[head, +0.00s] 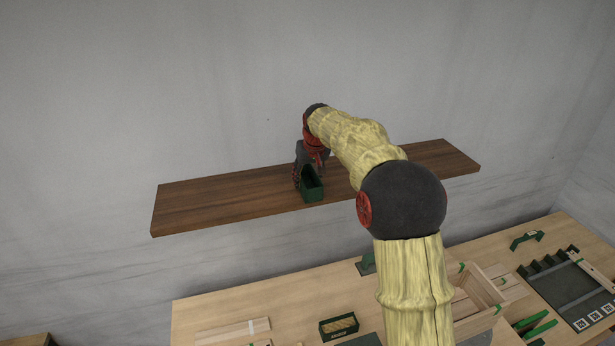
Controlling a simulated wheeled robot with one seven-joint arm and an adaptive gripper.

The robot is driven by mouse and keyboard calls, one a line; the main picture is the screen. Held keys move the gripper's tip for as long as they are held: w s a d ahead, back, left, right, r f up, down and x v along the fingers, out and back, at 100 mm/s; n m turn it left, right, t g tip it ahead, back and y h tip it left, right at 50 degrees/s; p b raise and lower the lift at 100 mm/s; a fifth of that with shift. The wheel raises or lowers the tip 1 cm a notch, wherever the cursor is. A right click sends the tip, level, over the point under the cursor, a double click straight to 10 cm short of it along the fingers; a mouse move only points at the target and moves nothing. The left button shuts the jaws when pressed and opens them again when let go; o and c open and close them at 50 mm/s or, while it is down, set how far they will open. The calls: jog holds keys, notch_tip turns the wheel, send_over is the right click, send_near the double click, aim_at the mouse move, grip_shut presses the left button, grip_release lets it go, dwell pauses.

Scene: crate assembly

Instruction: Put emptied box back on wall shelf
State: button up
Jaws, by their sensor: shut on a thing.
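The box (312,191) is small, dark green and open at the top, and its inside looks empty. It is at the front edge of the brown wooden wall shelf (215,199), left of the shelf's middle. My gripper (307,170) is shut on the box from behind and above. The arm partly hides the gripper's fingers. I cannot tell whether the box rests on the shelf board or hangs just above it.
The shelf is otherwise bare where visible. Below is a wooden table (235,306) with another green box (339,326) holding tan pieces, a wooden crate (476,298), a dark tray (568,290) and loose slats (233,331). My arm covers part of the shelf's right half.

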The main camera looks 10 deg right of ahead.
jog(key=shift+f, duration=0.2)
jog(key=o, duration=1)
jog(key=shift+o, duration=0.7)
